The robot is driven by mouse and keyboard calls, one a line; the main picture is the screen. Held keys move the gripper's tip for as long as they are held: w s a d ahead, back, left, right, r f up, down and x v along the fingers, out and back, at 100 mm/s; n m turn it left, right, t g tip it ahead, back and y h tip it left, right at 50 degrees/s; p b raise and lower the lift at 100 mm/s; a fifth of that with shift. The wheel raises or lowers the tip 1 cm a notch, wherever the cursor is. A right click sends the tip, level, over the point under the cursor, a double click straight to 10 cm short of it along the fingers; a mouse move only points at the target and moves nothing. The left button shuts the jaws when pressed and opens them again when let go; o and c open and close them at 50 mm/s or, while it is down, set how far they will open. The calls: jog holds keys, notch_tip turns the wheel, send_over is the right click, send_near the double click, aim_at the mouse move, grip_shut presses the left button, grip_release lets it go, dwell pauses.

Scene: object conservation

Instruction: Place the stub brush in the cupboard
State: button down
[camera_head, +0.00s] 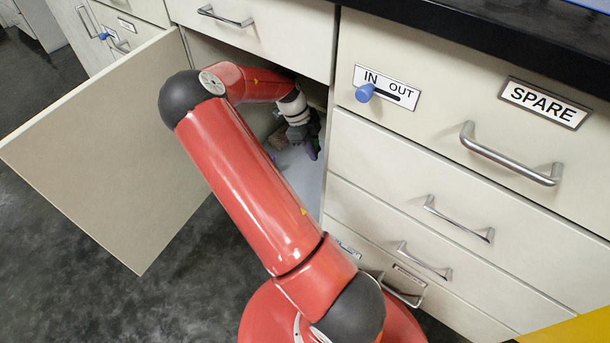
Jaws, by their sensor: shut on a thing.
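The cupboard (314,196) is open, and my arm reaches inside it. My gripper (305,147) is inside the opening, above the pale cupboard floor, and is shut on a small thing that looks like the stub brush. A brownish block (278,137) shows just left of the fingers and seems to be part of the brush. Purple bits show near the fingers. The fingers hide much of the held thing, and I cannot tell whether it touches the floor.
The open cupboard door (115,150) swings out to the left of my arm. A drawer (265,30) is above the opening. Drawers with handles (510,155) and a blue IN/OUT slider knob (365,92) stand to the right. A dark worktop (480,30) runs above.

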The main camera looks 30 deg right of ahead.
notch_tip(320, 180, down, 18)
jog(key=shift+f+b, duration=0.1)
jog(key=shift+b, duration=1)
jog(key=shift+f, duration=0.1)
jog(key=c, duration=1.3)
grip_release()
jog(key=shift+r, duration=0.3)
jog(key=p+v, duration=0.1)
jog(key=v, duration=1)
jog(key=shift+w+a+r, duration=0.2)
jog(key=shift+a+r, duration=0.05)
jog(key=shift+r, duration=0.05)
